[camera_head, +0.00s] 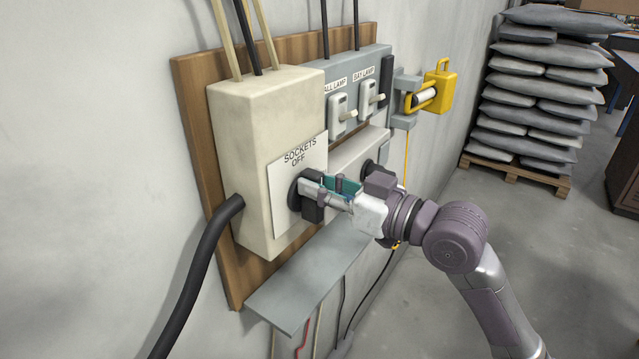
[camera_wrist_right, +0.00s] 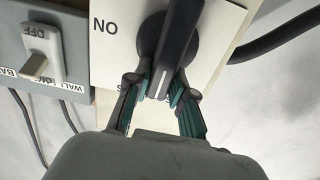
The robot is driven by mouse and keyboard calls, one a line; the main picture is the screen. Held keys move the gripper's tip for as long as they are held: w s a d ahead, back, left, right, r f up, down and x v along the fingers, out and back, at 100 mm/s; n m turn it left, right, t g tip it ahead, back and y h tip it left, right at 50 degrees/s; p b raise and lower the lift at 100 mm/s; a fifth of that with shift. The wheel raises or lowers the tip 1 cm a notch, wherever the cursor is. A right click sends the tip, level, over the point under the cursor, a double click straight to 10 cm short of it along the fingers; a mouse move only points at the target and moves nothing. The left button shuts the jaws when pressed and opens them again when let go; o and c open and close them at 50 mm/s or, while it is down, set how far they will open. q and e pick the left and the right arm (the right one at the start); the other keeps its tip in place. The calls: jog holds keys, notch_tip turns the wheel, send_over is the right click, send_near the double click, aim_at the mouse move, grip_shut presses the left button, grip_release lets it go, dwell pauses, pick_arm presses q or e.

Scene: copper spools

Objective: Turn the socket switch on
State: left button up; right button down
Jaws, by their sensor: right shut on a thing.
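The socket switch is a black rotary knob (camera_head: 293,195) on a white plate (camera_head: 285,172) marked "SOCKETS OFF", fixed to a cream box (camera_head: 252,125). My right gripper (camera_head: 318,193) is at the plate, shut on the knob's black handle. In the right wrist view, which is upside down, the handle (camera_wrist_right: 180,40) runs down between the fingertips (camera_wrist_right: 162,90). Its white line points down the picture, towards lettering largely hidden by the fingers. The "ON" mark lies left of the knob there. My left gripper is not in view.
A grey box with two lamp switches (camera_head: 343,114) and a yellow padlock-like piece (camera_head: 436,90) sit to the right. A grey ledge (camera_head: 310,285) juts out below. A thick black cable (camera_head: 205,255) hangs left. Stacked sacks (camera_head: 545,85) stand on a pallet at the back right.

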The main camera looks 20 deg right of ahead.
jog(key=m+p, duration=0.3)
jog(key=shift+w+d+r, duration=0.15)
jog(key=shift+w+d, duration=0.1)
jog(key=shift+d, duration=0.1)
jog(key=shift+w+d+f+m+p, duration=0.25)
jog(key=shift+f+m+p, duration=0.25)
jog(key=shift+m+p, duration=1.55)
jog(key=shift+w+d+f+m+p, duration=0.1)
jog(key=shift+d+f+m+p, duration=0.25)
jog(key=shift+m+p, duration=1.75)
jog(key=shift+w+d+f+m+p, duration=0.2)
jog(key=shift+f+m+p, duration=0.5)
jog(key=shift+m, duration=2.55)
jog(key=c, duration=1)
grip_release()
